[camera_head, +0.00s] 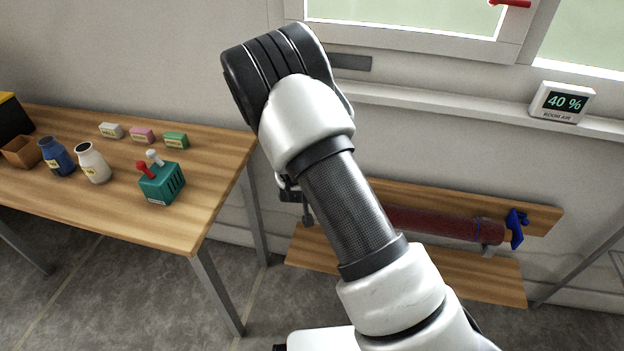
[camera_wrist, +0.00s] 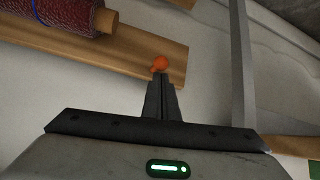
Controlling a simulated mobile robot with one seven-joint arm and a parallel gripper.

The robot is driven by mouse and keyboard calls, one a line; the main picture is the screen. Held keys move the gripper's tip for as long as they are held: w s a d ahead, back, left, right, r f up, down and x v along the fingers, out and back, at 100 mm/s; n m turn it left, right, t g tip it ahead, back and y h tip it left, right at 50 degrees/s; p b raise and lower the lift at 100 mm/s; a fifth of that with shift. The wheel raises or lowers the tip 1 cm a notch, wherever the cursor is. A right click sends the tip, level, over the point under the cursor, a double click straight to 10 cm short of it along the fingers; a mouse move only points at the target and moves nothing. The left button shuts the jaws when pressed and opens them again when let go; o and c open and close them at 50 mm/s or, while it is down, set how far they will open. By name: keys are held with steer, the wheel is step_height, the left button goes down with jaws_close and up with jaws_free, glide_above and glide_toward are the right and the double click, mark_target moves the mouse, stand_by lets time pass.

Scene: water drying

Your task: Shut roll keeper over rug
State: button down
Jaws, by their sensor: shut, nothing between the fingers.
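The rug (camera_head: 445,226) is a dark red roll lying along a low wooden rack by the wall in the head view. A blue keeper-like fitting (camera_head: 516,229) stands at its right end. My arm hides the roll's left end. In the wrist view a rug end (camera_wrist: 55,14) with a blue line shows at the upper left, with a wooden core sticking out. My gripper (camera_wrist: 160,78) is shut and empty. A round orange knob (camera_wrist: 160,63) shows right at the fingertips; I cannot tell whether they touch. In the head view my gripper (camera_head: 307,218) is mostly hidden.
A wooden table (camera_head: 215,190) at the left holds a teal box with levers (camera_head: 162,184), a blue jar (camera_head: 57,157), a white jar (camera_head: 93,163) and small blocks. A display (camera_head: 562,103) reads 40 % on the sill. The rack's lower board (camera_head: 470,275) is bare.

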steer(key=shift+w+d+r, duration=0.1)
steer(key=shift+w+r, duration=0.05)
steer(key=shift+w, duration=0.1)
steer(key=shift+w+d, duration=0.2)
steer(key=shift+w, duration=0.35)
